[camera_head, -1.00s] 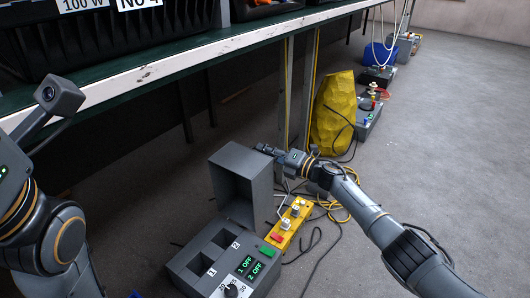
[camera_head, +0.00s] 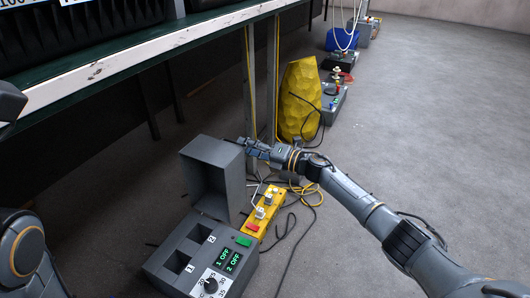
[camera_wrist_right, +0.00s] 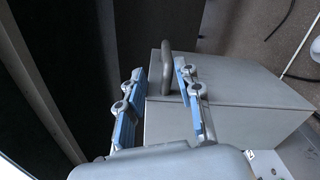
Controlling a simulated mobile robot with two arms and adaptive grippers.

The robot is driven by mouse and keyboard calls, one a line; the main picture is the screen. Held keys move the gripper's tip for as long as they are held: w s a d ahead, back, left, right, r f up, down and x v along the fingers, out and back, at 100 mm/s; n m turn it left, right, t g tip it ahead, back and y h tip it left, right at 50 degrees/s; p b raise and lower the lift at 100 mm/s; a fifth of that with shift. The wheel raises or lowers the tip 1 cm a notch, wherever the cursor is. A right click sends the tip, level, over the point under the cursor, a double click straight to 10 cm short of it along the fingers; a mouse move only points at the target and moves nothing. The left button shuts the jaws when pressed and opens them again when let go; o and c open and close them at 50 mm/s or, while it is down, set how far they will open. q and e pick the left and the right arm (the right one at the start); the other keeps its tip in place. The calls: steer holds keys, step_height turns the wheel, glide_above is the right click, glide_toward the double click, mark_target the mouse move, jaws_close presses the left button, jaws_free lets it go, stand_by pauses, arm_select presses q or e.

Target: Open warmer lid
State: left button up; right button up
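The grey warmer (camera_head: 160,266) stands on the floor with two square wells numbered 1 and 2, a dial and green displays reading "1 OFF" and "2 OFF". Its box-like lid (camera_head: 208,172) is raised, standing up at the back of the base. My right gripper (camera_head: 249,148) is at the lid's upper right edge. In the right wrist view the lid (camera_wrist_right: 225,100) lies ahead with a grey loop handle (camera_wrist_right: 167,66). The blue-padded fingers of the right gripper (camera_wrist_right: 160,72) are apart, with the handle between their tips; contact is unclear.
A yellow block with switches (camera_head: 262,208) and loose cables lie right of the warmer. A yellow faceted bag (camera_head: 302,98) stands behind. A workbench edge (camera_head: 130,66) runs above on the left. Open floor (camera_head: 430,130) lies to the right.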

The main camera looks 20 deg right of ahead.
steer(key=v, duration=0.6)
steer(key=shift+s+d, duration=0.25)
steer(key=shift+s, duration=0.05)
steer(key=shift+r, duration=0.1)
